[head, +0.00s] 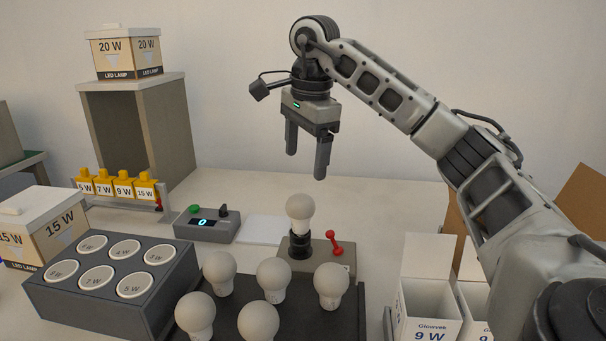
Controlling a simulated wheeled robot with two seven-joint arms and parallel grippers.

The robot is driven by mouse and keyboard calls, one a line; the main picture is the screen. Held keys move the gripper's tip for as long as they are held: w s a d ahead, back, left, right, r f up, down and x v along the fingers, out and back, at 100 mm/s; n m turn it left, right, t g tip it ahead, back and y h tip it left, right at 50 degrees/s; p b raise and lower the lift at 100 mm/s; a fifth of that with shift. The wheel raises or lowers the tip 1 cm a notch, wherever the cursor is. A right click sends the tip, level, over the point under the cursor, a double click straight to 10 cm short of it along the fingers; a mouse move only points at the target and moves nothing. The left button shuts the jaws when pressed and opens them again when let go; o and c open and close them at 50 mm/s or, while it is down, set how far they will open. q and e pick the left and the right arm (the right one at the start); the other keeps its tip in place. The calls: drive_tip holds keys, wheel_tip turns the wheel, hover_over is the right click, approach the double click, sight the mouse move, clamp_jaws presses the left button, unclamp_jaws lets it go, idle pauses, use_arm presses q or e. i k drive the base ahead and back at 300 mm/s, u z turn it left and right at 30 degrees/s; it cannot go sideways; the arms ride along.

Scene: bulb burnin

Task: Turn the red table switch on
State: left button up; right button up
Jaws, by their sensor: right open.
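The red table switch (334,243) is a small red lever on a grey base box (326,262), near the middle of the table. Its lever leans up and to the left. A white bulb (300,212) stands upright in a black socket (301,245) on the same box, left of the switch, and looks unlit. My left gripper is not in view.
Several loose bulbs (274,275) stand on a dark tray in front of the switch box. Open white cartons (428,292) stand at right. A grey meter box (207,224) with a green button sits at left, beside a grey block of round labelled wells (112,285).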

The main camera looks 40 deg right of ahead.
sight(337, 251)
drive_tip(key=k, duration=1)
